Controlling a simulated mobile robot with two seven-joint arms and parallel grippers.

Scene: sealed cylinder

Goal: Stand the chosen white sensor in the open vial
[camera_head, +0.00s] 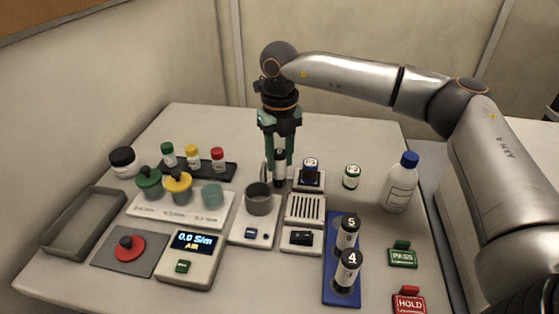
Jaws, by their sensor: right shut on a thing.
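My right gripper (279,158) points down over the back middle of the table. It is shut on a white sensor with a black top (280,176), which stands upright between the fingers. Two similar white sensors, marked 5 (348,235) and 4 (346,272), stand in a blue rack (343,299). An open teal vial (212,194) stands on a labelled white holder (180,212), left of the gripper, beside vials with yellow (177,182) and green (148,179) lids. The held sensor's lower end is partly hidden by the grey cup's surroundings. My left gripper is not in view.
A grey cup (259,199) on a white device stands below the gripper. Nearby are a vented unit (305,209), a meter (191,256), capped bottles on a dark tray (225,172), a blue-capped bottle (400,187), and PASS (402,257) and HOLD (409,302) blocks.

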